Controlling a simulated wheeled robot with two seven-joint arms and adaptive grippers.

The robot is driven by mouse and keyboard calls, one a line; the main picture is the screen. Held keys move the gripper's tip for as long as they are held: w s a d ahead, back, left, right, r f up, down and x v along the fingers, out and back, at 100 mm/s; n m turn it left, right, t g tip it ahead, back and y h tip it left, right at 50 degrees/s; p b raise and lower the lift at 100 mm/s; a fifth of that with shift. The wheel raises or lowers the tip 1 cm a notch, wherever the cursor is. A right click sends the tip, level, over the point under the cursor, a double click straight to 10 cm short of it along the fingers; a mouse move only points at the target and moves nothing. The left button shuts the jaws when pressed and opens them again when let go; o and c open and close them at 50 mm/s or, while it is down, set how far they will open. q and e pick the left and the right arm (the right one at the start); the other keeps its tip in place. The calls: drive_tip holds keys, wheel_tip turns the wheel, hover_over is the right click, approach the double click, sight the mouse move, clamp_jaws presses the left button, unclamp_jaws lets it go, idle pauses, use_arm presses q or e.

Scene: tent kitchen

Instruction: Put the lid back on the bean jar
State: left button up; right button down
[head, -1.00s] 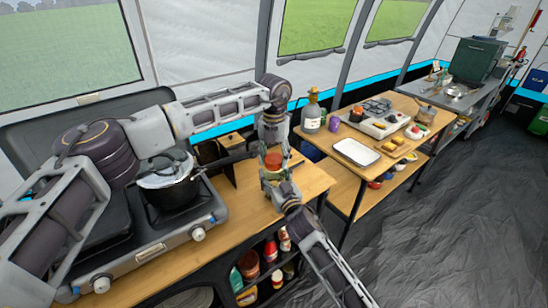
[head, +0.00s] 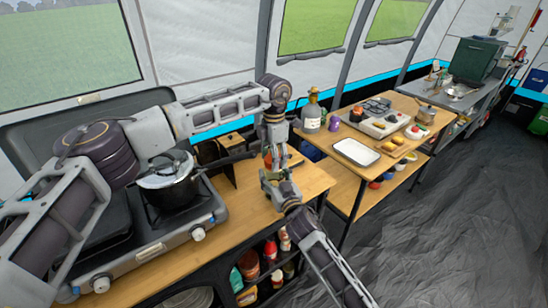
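A small red-orange thing (head: 268,160), which looks like part of the bean jar, shows at the right end of the wooden counter, mostly hidden by my grippers. I cannot tell jar from lid. My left gripper (head: 277,160) points down from above, right at the red-orange thing and overlapping it in the picture. My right gripper (head: 272,184) reaches in from the lower right, just below and in front of it. The fingers are too small and overlapped to show whether either gripper is open or shut, or on what.
A lidded pot (head: 168,180) stands on the gas stove (head: 150,245) to the left. A second table (head: 330,143) to the right holds a bottle (head: 311,113), a white tray (head: 356,152) and small foods. Shelves with jars and cans (head: 262,268) are below the counter.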

use_arm(q)
drive_tip(key=shift+m, duration=0.4)
drive_tip(key=o, duration=1.1)
drive_tip(key=shift+o, duration=0.2)
drive_tip(key=shift+r, duration=2.25)
drive_tip(key=shift+c, duration=0.4)
